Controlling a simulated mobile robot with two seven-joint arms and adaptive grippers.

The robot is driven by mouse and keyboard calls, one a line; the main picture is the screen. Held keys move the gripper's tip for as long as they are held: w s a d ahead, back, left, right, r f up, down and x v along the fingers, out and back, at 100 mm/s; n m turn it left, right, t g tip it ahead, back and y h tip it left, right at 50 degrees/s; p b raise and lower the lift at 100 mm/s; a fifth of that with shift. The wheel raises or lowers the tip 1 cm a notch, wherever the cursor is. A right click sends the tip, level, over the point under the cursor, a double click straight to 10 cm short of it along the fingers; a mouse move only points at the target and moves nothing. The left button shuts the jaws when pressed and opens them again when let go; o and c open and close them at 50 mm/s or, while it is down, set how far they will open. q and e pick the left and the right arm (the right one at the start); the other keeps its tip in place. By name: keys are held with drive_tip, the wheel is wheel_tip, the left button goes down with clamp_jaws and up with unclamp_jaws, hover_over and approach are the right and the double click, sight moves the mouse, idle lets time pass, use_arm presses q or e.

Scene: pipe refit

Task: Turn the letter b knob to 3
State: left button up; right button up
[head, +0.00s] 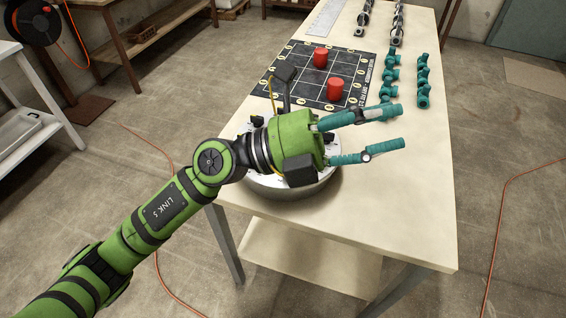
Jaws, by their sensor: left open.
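A round unit (321,193) with a silver side and a pale top stands on the table at its near left edge. Small black parts show at its rim, but my left gripper covers most of its top. I cannot make out a letter b knob or a number 3 on it. My left gripper (398,127) is above the unit, with its teal fingers apart and pointing right over the table. Nothing is between the fingers. My right gripper is out of view.
On the pale table (410,210), a black grid mat (308,85) bears two red cylinders (320,57). Several teal pipe fittings (423,82) lie right of it. Metal fittings (397,25) and a ruler (323,18) lie farther back. The table's near right part is clear.

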use_arm(q)
wheel_tip(320, 180, down, 13)
drive_tip(key=w+a+m+g+y, duration=0.1)
drive_tip(key=w+a+m+y, duration=0.15)
drive_tip(key=m+y, duration=0.6)
drive_tip(key=w+a+f+n+t+y, duration=0.3)
drive_tip(key=w+a+n+y, duration=0.1)
drive_tip(key=w+a+y, duration=0.55)
drive_tip(key=shift+m, duration=0.35)
drive_tip(key=f+p, duration=0.1)
drive_tip(key=f, duration=0.5)
drive_tip(key=shift+w+f+p, duration=0.2)
drive_tip(key=shift+f+p, duration=0.1)
drive_tip(key=shift+p, duration=0.05)
clamp_jaws()
